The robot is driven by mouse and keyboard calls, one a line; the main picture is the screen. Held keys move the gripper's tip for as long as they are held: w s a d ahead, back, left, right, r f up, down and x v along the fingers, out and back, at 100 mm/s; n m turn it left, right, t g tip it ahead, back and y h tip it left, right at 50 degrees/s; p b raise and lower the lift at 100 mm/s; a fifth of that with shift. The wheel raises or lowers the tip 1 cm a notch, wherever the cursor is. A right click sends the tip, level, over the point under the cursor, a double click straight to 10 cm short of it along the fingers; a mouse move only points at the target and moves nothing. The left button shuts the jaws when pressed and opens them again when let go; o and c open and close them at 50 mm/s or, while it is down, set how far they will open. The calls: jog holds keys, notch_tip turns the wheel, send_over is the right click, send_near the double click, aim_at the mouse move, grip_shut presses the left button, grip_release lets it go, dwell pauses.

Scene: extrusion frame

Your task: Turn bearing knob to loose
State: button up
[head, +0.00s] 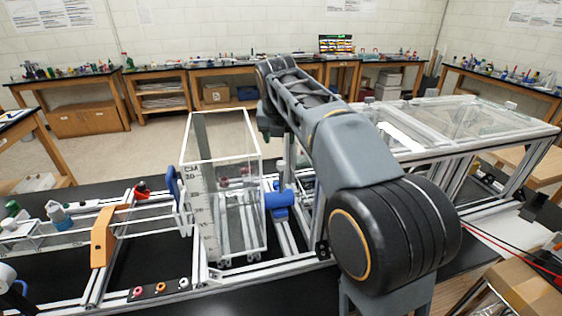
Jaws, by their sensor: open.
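I cannot tell for sure which part is the bearing knob. A blue cylindrical part (279,201) sits on the rails just right of the clear box. Several small round knobs, including a red-pink one (138,292), sit on a dark strip at the front. No loose or tight marking is readable. My arm rises from the lower right and reaches over the frame, its far end dark behind the clear box's upper right. My gripper's fingers are not visible; the arm hides that area.
A clear box (228,167) with a ruler scale stands mid-frame. An orange bracket (102,238) and a blue-capped bottle (59,216) are at left. A clear-topped frame (460,125) fills the right. A cardboard box (530,285) is at lower right. Floor beyond the bench is open.

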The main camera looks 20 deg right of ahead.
aim_at(281, 162)
jog(key=x, duration=1.1)
jog(key=shift+d+f, duration=0.1)
jog(key=shift+f, duration=0.3)
jog(key=shift+c, duration=0.2)
